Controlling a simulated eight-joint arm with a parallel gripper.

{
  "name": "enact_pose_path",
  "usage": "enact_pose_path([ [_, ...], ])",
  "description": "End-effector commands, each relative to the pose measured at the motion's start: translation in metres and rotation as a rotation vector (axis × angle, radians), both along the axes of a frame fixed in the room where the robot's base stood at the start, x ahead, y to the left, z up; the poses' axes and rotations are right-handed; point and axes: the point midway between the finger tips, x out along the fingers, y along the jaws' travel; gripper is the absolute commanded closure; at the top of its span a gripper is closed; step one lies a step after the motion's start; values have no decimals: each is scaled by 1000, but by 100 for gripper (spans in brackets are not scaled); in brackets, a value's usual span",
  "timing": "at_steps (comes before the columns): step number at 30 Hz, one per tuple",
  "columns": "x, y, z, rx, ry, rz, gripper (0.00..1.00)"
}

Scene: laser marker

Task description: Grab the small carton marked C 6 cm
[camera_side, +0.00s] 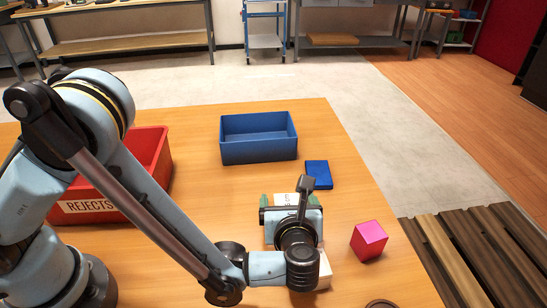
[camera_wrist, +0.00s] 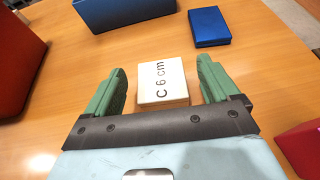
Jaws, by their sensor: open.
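The small carton marked C 6 cm (camera_wrist: 162,80) is a cream box with black lettering on its top, lying flat on the table. In the wrist view it lies between the two green fingers of my gripper (camera_wrist: 161,67), with a gap on each side. The fingers are open and hold nothing. In the side view my gripper (camera_side: 289,199) points away from the camera, low over the table, and only part of the carton's pale top (camera_side: 285,199) shows between the fingers. The rest of the carton is hidden by my wrist.
A blue flat box (camera_side: 318,174) lies just beyond, to the right. A blue open bin (camera_side: 258,152) stands behind. A red bin (camera_wrist: 14,60) is at left. A pink cube (camera_side: 368,241) sits at right. A pale box (camera_side: 325,271) shows partly beside my wrist.

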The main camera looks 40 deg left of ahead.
Motion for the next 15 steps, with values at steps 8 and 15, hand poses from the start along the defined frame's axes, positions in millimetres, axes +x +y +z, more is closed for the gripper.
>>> enact_pose_path([
  [8,24,21,-13,0,0,3,12],
  [15,26,22,-14,0,0,0,12],
])
